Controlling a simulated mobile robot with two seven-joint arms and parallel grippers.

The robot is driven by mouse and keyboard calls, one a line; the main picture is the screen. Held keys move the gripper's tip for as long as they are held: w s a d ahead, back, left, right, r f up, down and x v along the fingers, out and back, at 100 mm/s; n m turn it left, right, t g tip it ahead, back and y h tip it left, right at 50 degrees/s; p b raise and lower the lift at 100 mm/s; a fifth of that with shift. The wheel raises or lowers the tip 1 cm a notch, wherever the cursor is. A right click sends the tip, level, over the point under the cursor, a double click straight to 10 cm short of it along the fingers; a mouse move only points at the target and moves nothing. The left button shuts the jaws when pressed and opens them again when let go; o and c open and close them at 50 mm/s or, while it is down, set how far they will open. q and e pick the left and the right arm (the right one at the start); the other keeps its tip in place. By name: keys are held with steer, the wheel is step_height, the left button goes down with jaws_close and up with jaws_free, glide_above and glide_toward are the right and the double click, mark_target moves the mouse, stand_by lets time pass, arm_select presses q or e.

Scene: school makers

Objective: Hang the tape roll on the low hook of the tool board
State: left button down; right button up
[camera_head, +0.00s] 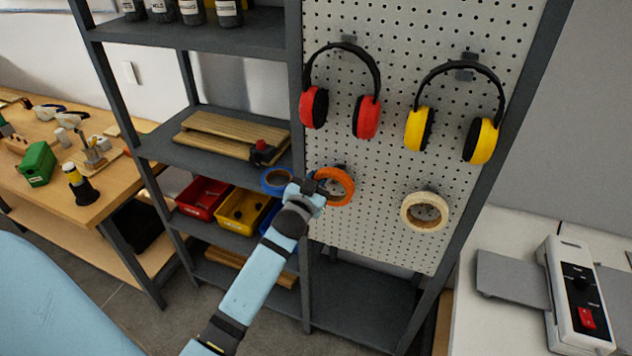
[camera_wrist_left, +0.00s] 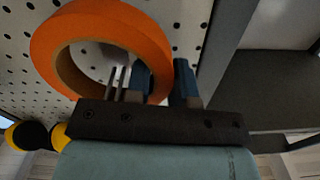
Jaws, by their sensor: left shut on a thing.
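My left gripper (camera_head: 318,187) is at the lower left of the pegboard tool board (camera_head: 385,160), shut on the left rim of an orange tape roll (camera_head: 337,187). In the left wrist view the orange roll (camera_wrist_left: 98,20) stands upright near the board, its rim between the two fingers of the gripper (camera_wrist_left: 162,80). A small dark piece, perhaps a hook (camera_head: 341,168), shows at the roll's top. I cannot tell whether the roll rests on it. My right gripper is not in view.
A cream tape roll (camera_head: 425,211) and red (camera_head: 367,117) and yellow (camera_head: 481,141) earmuffs hang on the board. A blue roll (camera_head: 276,180) shows just left of the gripper. Shelves with red (camera_head: 202,197) and yellow (camera_head: 241,211) bins stand left. A white machine (camera_head: 577,296) stands right.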

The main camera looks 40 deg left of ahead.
arm_select(q)
steer(key=c, duration=0.9)
jaws_free()
steer(key=b+v, duration=0.2)
steer(key=v, duration=1.1)
steer(key=shift+s+d, duration=0.15)
steer(key=shift+s, duration=0.2)
steer(key=s+d+f+m+g+h+p, duration=0.2)
steer(key=s+d+f+g+h, duration=0.4)
steer(key=s+d+f, duration=0.9)
step_height(320, 180, down, 4)
steer(key=shift+s+d+f+m+g+h, duration=0.1)
steer(key=shift+s+d+m+g+h, duration=0.25)
steer(key=shift+m+h, duration=0.25)
